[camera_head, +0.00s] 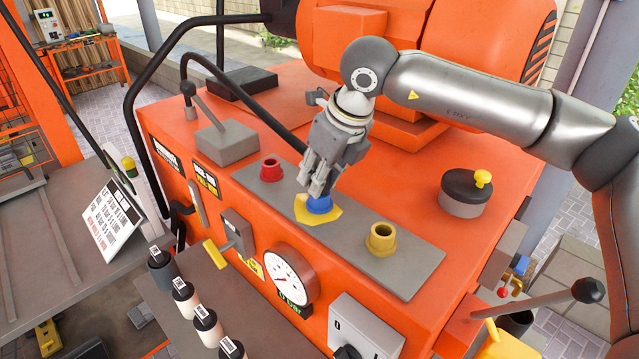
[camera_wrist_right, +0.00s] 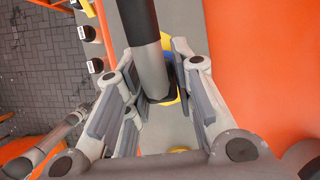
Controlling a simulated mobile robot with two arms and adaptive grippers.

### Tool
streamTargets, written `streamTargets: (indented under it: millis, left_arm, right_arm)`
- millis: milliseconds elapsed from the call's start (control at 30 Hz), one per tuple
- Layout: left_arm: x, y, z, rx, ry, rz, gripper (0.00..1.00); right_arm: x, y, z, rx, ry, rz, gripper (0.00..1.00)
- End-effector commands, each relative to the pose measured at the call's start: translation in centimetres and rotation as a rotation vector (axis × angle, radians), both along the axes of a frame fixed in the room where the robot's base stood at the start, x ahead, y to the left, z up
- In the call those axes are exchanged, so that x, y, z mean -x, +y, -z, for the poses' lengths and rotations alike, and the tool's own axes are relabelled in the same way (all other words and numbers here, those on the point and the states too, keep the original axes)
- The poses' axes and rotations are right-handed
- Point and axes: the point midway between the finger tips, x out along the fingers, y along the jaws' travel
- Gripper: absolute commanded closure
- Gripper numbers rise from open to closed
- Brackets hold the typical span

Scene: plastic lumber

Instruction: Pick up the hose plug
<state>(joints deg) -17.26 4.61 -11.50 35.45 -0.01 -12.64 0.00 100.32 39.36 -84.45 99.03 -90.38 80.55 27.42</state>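The hose plug shows in the right wrist view as a grey cylinder (camera_wrist_right: 153,74) with a dark end, joined to a black hose (camera_wrist_right: 139,22). It stands over a blue socket (camera_head: 319,204) on a yellow plate (camera_head: 318,217); I cannot tell whether it is seated in it. My right gripper (camera_head: 316,188) is just above the socket and hides the plug in the head view. In the right wrist view my right gripper (camera_wrist_right: 158,100) is open, its fingers on both sides of the plug, with a visible gap on the left. My left gripper is not in view.
A red socket (camera_head: 271,170) and a yellow socket (camera_head: 381,239) flank the blue one on the grey panel (camera_head: 420,268). The black hose (camera_head: 240,98) arches from the back left. A black-and-grey cap (camera_head: 462,194) with a yellow knob stands to the right. A gauge (camera_head: 287,276) is in front.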

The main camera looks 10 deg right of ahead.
Motion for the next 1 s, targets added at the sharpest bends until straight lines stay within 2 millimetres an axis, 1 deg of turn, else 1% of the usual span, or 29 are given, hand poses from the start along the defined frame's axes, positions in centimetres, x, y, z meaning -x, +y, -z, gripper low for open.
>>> streamTargets:
  millis: [33, 133, 167, 567, 733, 867, 1000]
  left_arm:
    - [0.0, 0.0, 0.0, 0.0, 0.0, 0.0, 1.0]
    - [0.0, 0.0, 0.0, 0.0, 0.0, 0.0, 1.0]
    - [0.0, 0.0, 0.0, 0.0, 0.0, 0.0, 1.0]
    - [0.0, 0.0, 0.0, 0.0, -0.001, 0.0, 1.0]
    - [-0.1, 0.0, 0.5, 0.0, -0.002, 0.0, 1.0]
    - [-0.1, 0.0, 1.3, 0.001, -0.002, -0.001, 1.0]
    - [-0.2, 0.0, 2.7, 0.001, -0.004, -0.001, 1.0]
  right_arm:
    - [0.0, 0.0, 0.0, 0.0, 0.0, 0.0, 0.86]
    - [0.0, 0.0, 0.0, 0.0, 0.0, 0.0, 0.99]
    - [0.0, 0.0, 0.0, 0.0, 0.0, 0.0, 1.0]
    - [0.0, 0.0, -0.1, -0.001, -0.002, 0.0, 1.0]
    - [0.0, 0.0, -0.5, -0.001, -0.003, -0.001, 1.0]
    - [-0.1, 0.1, -1.4, -0.003, -0.005, -0.002, 1.0]
    - [0.0, 0.3, -3.2, -0.003, -0.007, -0.003, 1.0]
